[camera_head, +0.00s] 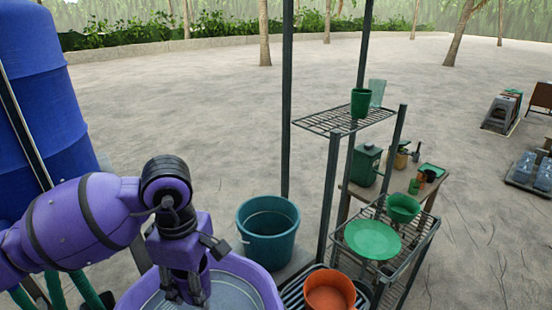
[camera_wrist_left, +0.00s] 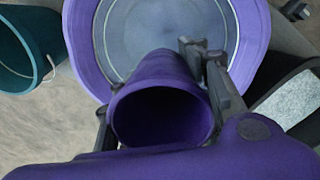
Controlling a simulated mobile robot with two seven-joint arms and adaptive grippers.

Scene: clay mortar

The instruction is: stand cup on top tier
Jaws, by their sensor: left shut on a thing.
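My left gripper (camera_head: 187,292) is low over the purple basin (camera_head: 268,290). In the left wrist view, my left gripper (camera_wrist_left: 158,98) is shut on a purple cup (camera_wrist_left: 158,68), one finger on each side. The cup's dark mouth faces the camera, with the basin (camera_wrist_left: 252,40) beyond it. In the head view I cannot make out the cup clearly. The top tier (camera_head: 315,122) is a dark wire shelf at the upper middle, right of the gripper and apart from it. A green cup (camera_head: 360,105) stands upright on its right part. My right gripper is not in view.
A pale green translucent glass (camera_head: 377,90) stands behind the green cup. Dark posts frame the rack. Lower tiers hold a green plate (camera_head: 372,240), a green bowl (camera_head: 403,208) and an orange pot (camera_head: 329,292). A teal bucket (camera_head: 267,230) stands between basin and rack. The top tier's left part is bare.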

